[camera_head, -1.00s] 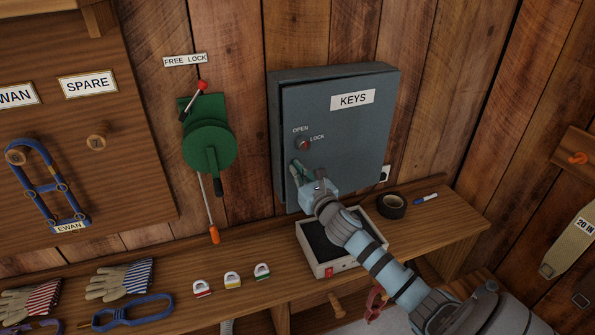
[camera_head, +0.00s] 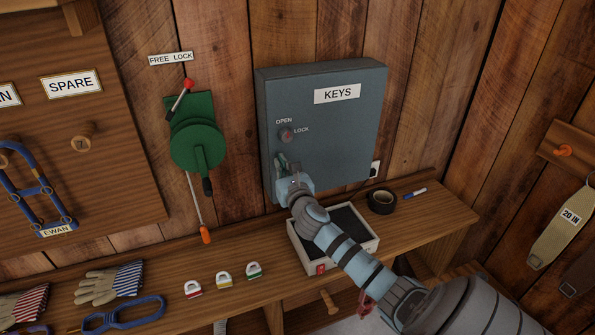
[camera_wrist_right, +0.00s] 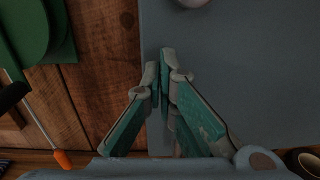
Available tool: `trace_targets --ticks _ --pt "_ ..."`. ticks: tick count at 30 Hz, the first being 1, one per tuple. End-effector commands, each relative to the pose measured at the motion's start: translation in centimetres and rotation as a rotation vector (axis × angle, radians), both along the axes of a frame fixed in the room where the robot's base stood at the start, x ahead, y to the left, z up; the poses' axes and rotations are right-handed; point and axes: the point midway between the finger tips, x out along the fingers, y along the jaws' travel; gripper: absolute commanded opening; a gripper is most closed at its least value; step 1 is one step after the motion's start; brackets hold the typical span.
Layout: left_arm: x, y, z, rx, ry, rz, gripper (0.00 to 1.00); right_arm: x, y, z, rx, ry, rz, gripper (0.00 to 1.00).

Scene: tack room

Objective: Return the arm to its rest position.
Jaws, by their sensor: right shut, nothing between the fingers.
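My right gripper (camera_head: 281,160) is shut and empty, in front of the lower left part of the grey KEYS cabinet (camera_head: 345,135). It is just below the cabinet's OPEN/LOCK knob (camera_head: 286,135). In the right wrist view the two fingertips (camera_wrist_right: 160,62) are together, with the cabinet's left edge and front behind them. I cannot tell whether they touch the cabinet. My right arm comes in from the lower right, across the shelf and the tray. My left gripper is not in view.
A tray (camera_head: 338,264) with a dark inside, black tape (camera_head: 382,201) and a marker (camera_head: 415,193) are on the shelf (camera_head: 440,215). Several padlocks and gloves (camera_head: 110,285) lie left. A green FREE LOCK lever device (camera_head: 196,140) is on the wall, left of the cabinet.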

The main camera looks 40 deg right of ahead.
Motion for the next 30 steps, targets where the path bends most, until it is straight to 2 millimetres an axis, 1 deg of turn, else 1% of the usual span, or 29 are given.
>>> trace_targets --ticks 1,2,5,6,9,12,16,23,26,27,28,29,30 --pt "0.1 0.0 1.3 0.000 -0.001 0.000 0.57 -0.4 0.9 0.7 -0.001 0.000 0.008 0.00" --pt "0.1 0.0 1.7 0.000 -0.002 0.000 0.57 -0.7 1.4 0.9 0.001 -0.001 0.012 0.00" --pt "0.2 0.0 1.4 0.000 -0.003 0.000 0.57 -3.5 2.7 0.5 -0.003 -0.001 0.016 0.00" --pt "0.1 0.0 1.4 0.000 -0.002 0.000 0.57 -4.8 3.2 0.4 -0.004 0.000 0.016 0.00" --pt "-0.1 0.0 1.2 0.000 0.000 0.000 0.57 -7.4 4.2 0.4 -0.003 -0.001 0.014 0.00" --pt "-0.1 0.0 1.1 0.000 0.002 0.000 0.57 -9.1 4.9 0.4 -0.002 -0.002 0.014 0.00" --pt "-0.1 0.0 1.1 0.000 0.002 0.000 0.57 -10.0 5.3 0.4 -0.001 -0.004 0.012 0.00" --pt "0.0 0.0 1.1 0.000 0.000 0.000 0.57 -10.0 5.3 0.5 0.004 -0.006 0.012 0.00" --pt "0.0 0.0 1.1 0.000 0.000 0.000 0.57 -9.9 5.5 0.5 0.101 -0.053 0.023 0.00" --pt "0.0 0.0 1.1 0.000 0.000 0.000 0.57 -9.7 5.9 0.3 0.209 -0.090 0.041 0.00" --pt "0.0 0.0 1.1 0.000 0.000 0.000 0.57 -9.6 5.7 -0.9 0.323 -0.109 0.046 0.00" --pt "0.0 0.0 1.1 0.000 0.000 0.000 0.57 -9.4 5.2 -3.1 0.466 -0.116 0.036 0.00" --pt "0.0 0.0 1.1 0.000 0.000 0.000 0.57 -9.6 4.4 -6.8 0.675 -0.120 -0.004 0.00"
